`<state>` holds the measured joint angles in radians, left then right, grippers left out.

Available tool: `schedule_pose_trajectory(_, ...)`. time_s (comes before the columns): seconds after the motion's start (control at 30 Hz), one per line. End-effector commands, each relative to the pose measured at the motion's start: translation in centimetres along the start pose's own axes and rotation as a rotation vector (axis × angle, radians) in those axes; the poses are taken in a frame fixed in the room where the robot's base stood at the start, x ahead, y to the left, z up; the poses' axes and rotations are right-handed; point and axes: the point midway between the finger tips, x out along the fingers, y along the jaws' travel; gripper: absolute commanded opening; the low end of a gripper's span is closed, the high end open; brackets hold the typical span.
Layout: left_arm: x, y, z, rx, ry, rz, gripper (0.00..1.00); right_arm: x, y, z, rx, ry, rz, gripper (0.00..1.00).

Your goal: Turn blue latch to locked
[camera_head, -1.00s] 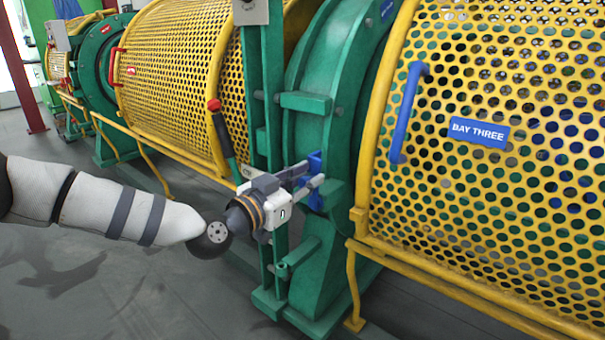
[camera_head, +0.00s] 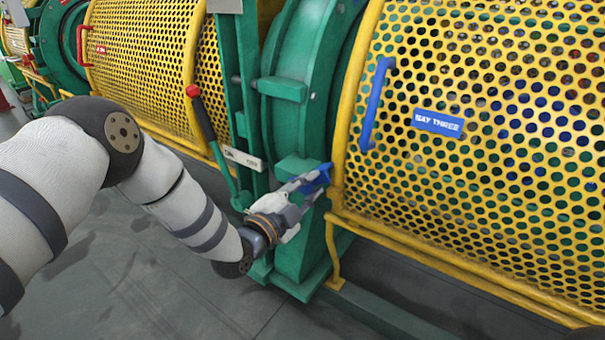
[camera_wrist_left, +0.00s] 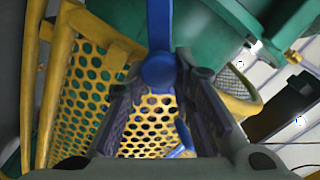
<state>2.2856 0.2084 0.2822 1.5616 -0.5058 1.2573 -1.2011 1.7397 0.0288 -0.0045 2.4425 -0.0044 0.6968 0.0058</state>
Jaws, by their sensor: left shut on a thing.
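The blue latch (camera_head: 318,178) is on the green frame beside the left edge of the yellow bay-three guard. My left gripper (camera_head: 301,188) reaches it from the lower left and is shut on it. In the left wrist view the latch (camera_wrist_left: 161,68) comes down from the top to a rounded blue end between my two dark fingers (camera_wrist_left: 160,112). The fingers and wrist hide part of the latch in the head view.
The perforated yellow guard (camera_head: 480,170) has a blue handle (camera_head: 376,104) and a "BAY THREE" sign (camera_head: 438,122). The grey floor (camera_head: 130,280) is open in front.

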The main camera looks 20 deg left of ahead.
Motion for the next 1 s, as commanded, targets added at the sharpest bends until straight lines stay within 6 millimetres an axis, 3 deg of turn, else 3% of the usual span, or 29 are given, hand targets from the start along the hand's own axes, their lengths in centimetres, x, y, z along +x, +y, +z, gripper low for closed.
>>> schedule_pose_trajectory(0.5,0.0,3.5,0.7,0.414,0.001,0.004,0.0,-0.4,0.0,0.0,0.0,0.005,0.0,0.0)
schedule_pose_trajectory(1.0,-0.1,4.5,1.4,0.564,-0.003,0.004,0.0,-0.2,0.0,0.0,0.0,0.003,0.0,0.0)
